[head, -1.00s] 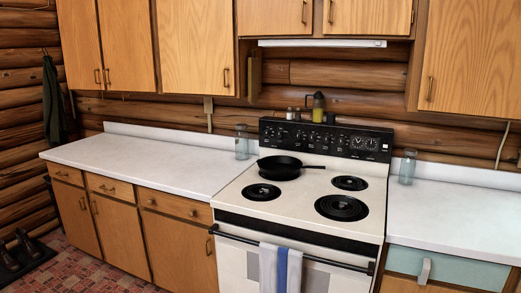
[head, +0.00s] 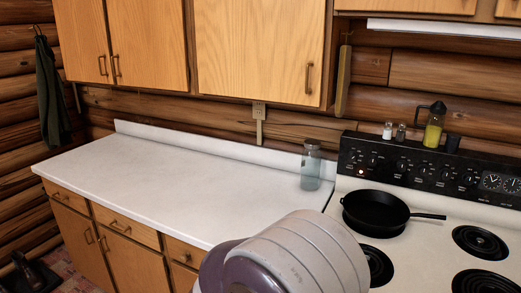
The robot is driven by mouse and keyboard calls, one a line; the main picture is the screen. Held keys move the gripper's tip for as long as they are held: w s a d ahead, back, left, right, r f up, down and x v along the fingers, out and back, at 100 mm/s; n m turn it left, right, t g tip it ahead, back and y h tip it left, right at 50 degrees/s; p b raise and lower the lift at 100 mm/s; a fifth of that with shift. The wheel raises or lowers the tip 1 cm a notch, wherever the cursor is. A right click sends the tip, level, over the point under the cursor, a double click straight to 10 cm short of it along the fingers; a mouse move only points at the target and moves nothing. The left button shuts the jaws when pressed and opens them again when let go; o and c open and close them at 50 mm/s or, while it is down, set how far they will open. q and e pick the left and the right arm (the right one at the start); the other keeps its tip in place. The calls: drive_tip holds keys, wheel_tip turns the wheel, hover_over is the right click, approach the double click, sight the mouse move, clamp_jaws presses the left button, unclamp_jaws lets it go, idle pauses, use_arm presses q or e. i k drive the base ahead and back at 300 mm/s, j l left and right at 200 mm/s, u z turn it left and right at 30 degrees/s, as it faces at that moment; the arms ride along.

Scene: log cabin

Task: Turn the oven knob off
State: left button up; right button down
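The stove's black control panel (head: 425,168) stands at the right in the head view, with a row of round black knobs along it. One knob (head: 402,166) sits left of the middle of the panel. A small orange light (head: 361,171) glows near the panel's left end. The knob markings are too small to read. A black skillet (head: 375,211) stands on the back left burner, its handle pointing right. Neither gripper is in view. A rounded grey and purple part of my arm fills the bottom middle and hides part of the counter and the stove's front left.
The white counter (head: 180,182) left of the stove is mostly clear. A glass jar (head: 311,166) stands at its right end by the stove. Shakers (head: 387,131) and a yellow-filled pitcher (head: 433,128) stand atop the panel. Wooden cabinets (head: 258,50) hang above.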

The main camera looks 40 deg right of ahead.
sight(353, 155)
drive_tip(key=i+j+z, duration=0.1)
drive_tip(key=i+z, duration=0.25)
drive_tip(key=i+j+z, duration=0.15)
drive_tip(key=i+z, duration=0.25)
drive_tip(key=i+j+z, duration=0.15)
drive_tip(key=z, duration=0.2)
